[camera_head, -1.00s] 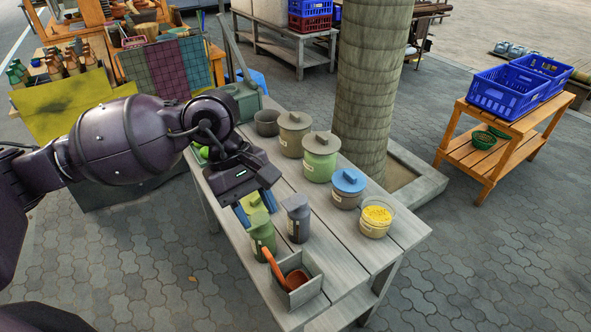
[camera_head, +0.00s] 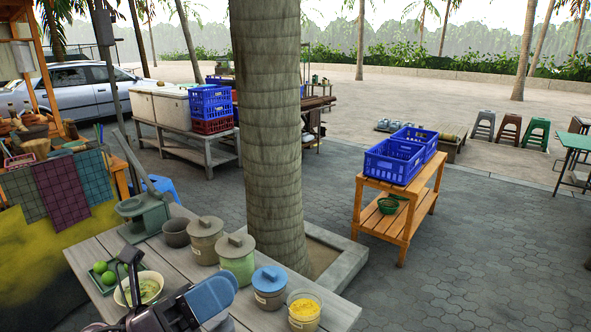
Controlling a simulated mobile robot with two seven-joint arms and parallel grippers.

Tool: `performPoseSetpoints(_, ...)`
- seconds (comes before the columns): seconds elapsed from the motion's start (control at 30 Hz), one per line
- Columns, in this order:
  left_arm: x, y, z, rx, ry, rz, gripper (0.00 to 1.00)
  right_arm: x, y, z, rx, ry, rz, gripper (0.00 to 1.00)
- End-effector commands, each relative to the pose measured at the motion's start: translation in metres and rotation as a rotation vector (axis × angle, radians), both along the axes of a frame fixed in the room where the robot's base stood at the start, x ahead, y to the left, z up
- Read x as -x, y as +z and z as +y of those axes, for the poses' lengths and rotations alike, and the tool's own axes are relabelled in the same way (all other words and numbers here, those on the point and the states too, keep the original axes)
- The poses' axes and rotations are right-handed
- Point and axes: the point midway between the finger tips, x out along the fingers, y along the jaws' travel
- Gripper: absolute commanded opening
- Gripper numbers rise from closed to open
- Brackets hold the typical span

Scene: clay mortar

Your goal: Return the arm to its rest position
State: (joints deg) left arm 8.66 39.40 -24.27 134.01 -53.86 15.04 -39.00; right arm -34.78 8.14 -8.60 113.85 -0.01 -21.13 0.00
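My dark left gripper (camera_head: 160,312) is low at the bottom edge, over the front of the grey wooden table (camera_head: 95,252). It is partly cut off by the frame, so its opening is unclear. A rounded blue piece (camera_head: 211,297) shows beside it; I cannot tell whether it is part of the gripper or held. Behind the gripper are a bowl of pale green stuff (camera_head: 146,289) and a dish of green limes (camera_head: 104,273). A dark grey pot (camera_head: 175,233) stands farther back. My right gripper is not in view.
Lidded jars (camera_head: 237,259), a blue-lidded jar (camera_head: 270,288) and a yellow-filled tub (camera_head: 304,311) line the table's right side. A grey-green press with a long handle (camera_head: 145,212) stands at the back. A thick trunk (camera_head: 268,140) rises beyond.

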Motion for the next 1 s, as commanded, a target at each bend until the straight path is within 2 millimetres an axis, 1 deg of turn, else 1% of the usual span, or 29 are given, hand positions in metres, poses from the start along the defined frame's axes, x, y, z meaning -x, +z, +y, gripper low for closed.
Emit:
performPoseSetpoints(0.03, -0.007, 0.000, 0.010, 0.096, 0.061, 0.096, 0.40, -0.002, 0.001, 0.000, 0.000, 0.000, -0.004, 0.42)
performPoseSetpoints(0.13, -0.021, -0.006, 0.034, 0.281, 0.179, 0.289, 0.40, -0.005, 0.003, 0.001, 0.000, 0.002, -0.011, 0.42)
performPoseSetpoints(0.27, -0.035, -0.027, 0.070, 0.517, 0.337, 0.542, 0.40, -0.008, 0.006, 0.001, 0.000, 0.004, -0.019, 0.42)
performPoseSetpoints(0.3, -0.037, -0.036, 0.082, 0.588, 0.386, 0.621, 0.40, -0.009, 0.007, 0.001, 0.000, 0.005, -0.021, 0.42)
performPoseSetpoints(0.37, -0.039, -0.053, 0.099, 0.696, 0.459, 0.738, 0.40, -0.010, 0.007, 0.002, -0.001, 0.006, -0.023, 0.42)
performPoseSetpoints(0.4, -0.038, -0.066, 0.110, 0.767, 0.510, 0.816, 0.40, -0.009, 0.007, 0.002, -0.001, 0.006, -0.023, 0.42)
performPoseSetpoints(0.47, -0.035, -0.086, 0.126, 0.872, 0.586, 0.932, 0.40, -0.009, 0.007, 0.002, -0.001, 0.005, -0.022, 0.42)
performPoseSetpoints(0.5, -0.031, -0.101, 0.136, 0.941, 0.639, 1.008, 0.40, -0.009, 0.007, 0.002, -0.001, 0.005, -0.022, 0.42)
performPoseSetpoints(0.57, -0.023, -0.123, 0.150, 1.045, 0.718, 1.121, 0.40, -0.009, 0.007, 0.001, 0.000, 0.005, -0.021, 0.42)
performPoseSetpoints(0.6, -0.015, -0.139, 0.158, 1.111, 0.773, 1.196, 0.40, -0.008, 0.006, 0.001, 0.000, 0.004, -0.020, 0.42)
performPoseSetpoints(0.67, -0.001, -0.163, 0.168, 1.212, 0.856, 1.308, 0.40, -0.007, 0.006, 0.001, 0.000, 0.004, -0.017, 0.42)
performPoseSetpoints(0.7, 0.010, -0.178, 0.174, 1.278, 0.913, 1.381, 0.40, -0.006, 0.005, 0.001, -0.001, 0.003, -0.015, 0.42)
performPoseSetpoints(0.77, 0.028, -0.201, 0.181, 1.373, 0.998, 1.486, 0.40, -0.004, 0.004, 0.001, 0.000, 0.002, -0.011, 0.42)
performPoseSetpoints(0.8, 0.041, -0.213, 0.184, 1.428, 1.051, 1.550, 0.40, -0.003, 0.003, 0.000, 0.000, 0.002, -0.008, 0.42)
performPoseSetpoints(0.9, 0.069, -0.238, 0.188, 1.540, 1.164, 1.677, 0.40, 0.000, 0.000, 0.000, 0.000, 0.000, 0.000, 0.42)
performPoseSetpoints(1.0, 0.093, -0.255, 0.188, 1.619, 1.257, 1.771, 0.40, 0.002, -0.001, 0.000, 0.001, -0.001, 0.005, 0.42)
